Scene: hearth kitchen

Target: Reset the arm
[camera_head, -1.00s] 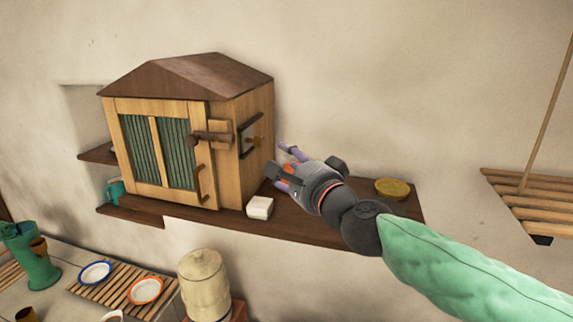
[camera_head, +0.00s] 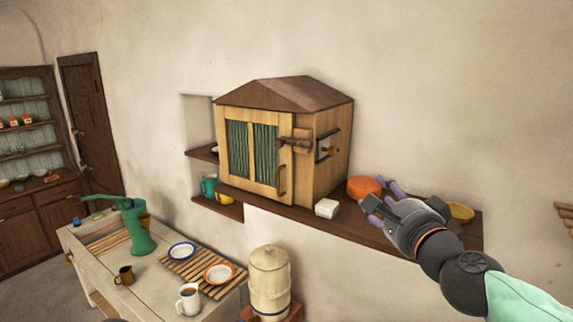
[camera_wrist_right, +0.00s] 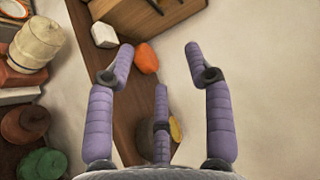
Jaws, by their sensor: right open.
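My right gripper (camera_head: 372,200) reaches in from the right in the head view, in front of the wall shelf (camera_head: 345,226). Its purple fingers are spread with nothing between them, as the right wrist view (camera_wrist_right: 160,55) also shows. An orange object (camera_head: 362,186) sits on the shelf just behind the fingertips, and it also shows in the wrist view (camera_wrist_right: 147,59), apart from the fingers. My left gripper is not in view.
A wooden cabinet (camera_head: 268,163) with a pitched roof stands on the shelf, its door shut. A white block (camera_head: 326,208) lies beside it. Below are a cream urn (camera_head: 269,280), plates on a slatted rack (camera_head: 190,266), mugs and a green pump (camera_head: 137,224). The wall at right is mostly bare.

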